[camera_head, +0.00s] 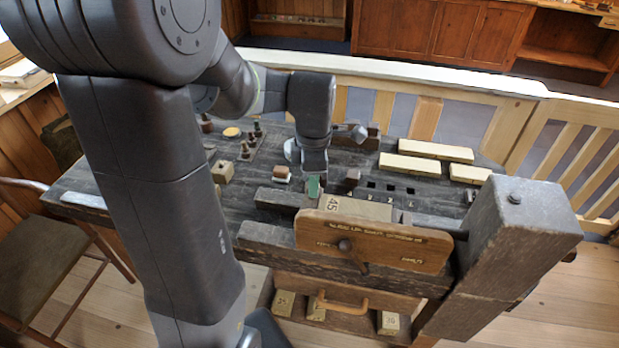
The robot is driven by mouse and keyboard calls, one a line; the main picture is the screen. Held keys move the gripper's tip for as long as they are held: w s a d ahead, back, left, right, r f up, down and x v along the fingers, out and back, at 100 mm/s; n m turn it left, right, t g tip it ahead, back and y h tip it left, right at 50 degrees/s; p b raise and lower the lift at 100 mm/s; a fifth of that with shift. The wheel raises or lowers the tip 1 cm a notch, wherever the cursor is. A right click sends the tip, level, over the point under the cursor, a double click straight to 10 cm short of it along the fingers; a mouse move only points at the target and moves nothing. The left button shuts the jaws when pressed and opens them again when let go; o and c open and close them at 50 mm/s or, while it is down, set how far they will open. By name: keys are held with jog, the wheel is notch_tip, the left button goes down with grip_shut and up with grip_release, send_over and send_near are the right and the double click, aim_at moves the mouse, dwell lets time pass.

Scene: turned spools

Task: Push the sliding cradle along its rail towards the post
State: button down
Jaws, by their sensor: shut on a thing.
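My gripper (313,172) points down over the bench, left of the middle of the picture. Its jaws are shut on a small green piece (314,187), which shows at their tips just above the dark rail (276,198). I cannot tell whether the green piece is joined to the cradle. What looks like the sliding cradle, a pale block marked 45 (362,208) behind a brown lettered board (385,249), is right below and right of my gripper. A thick dark post (522,232) stands at the right end of the rail, apart from the cradle.
The dark bench (240,205) holds several pale bars (409,165) behind the cradle. A small dark upright block (351,178) is close to the right of my gripper. A red-brown topped piece (281,173) is close to its left.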

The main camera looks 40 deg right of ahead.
jog(key=c, duration=1.1)
grip_release()
jog(key=shift+o, duration=0.2)
notch_tip(320, 180, up, 14)
jog(key=shift+f, duration=0.15)
notch_tip(320, 180, down, 14)
jog(key=shift+w+r, duration=0.1)
jog(key=shift+w+a, duration=0.3)
jog(key=shift+a, duration=0.05)
